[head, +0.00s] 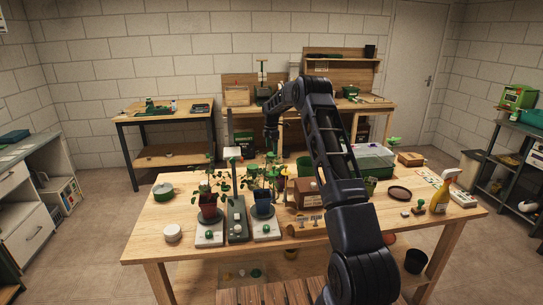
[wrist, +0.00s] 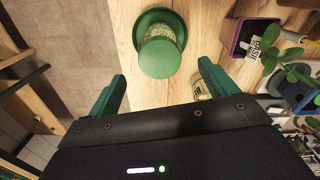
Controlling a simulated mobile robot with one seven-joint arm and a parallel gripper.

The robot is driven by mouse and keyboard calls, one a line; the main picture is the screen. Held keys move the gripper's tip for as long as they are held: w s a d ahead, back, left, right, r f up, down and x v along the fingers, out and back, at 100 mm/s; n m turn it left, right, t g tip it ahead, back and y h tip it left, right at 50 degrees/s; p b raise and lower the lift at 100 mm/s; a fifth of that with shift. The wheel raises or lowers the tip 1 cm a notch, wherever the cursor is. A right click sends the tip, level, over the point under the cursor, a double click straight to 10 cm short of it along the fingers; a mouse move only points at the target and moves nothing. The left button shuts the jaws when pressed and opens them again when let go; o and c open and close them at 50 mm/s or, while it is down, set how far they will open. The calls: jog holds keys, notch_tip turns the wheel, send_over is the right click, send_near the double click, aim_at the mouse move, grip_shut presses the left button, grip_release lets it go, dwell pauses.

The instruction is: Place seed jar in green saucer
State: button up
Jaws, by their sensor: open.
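The seed jar (wrist: 160,56), clear with pale seeds and a green lid, shows upright in the wrist view. It appears to stand in the green saucer (wrist: 143,20), whose rim shows around its far side. In the head view the green saucer (head: 163,196) is near the table's left end, with the jar's lid over it. My gripper (wrist: 162,70) is open and empty; its green fingers are apart, on either side of the jar's near end in the picture, and not touching it. In the head view my gripper (head: 271,135) hangs above the table's back edge, partly hidden.
A purple pot (wrist: 234,38) with a label and seedling stands right of the jar. A small pale-lidded container (wrist: 202,90) is near the right finger. In the head view, potted seedlings (head: 208,211) stand mid-table and a white round container (head: 172,233) is front left.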

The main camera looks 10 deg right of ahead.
notch_tip(320, 180, up, 5)
jog(key=shift+s+f, duration=0.1)
jog(key=s+d+r+m+t, duration=0.15)
jog(key=s+r+m, duration=0.35)
jog(key=s+r, duration=0.9)
jog(key=s+d+r+m+t, duration=0.15)
jog(key=s+r+m, duration=0.35)
jog(key=s+r, duration=0.85)
jog(key=s+d+f+m, duration=0.1)
jog(key=s+f+m, duration=0.1)
jog(key=s, duration=1.1)
jog(key=s+d+f+m+t, duration=0.1)
jog(key=s+f+m, duration=0.2)
jog(key=s, duration=1)
jog(key=s+d+f+m, duration=0.1)
jog(key=s+f+m, duration=0.2)
jog(key=s, duration=1)
jog(key=m, duration=0.2)
jog(key=shift+d+m+t, duration=0.3)
jog(key=shift+d, duration=0.1)
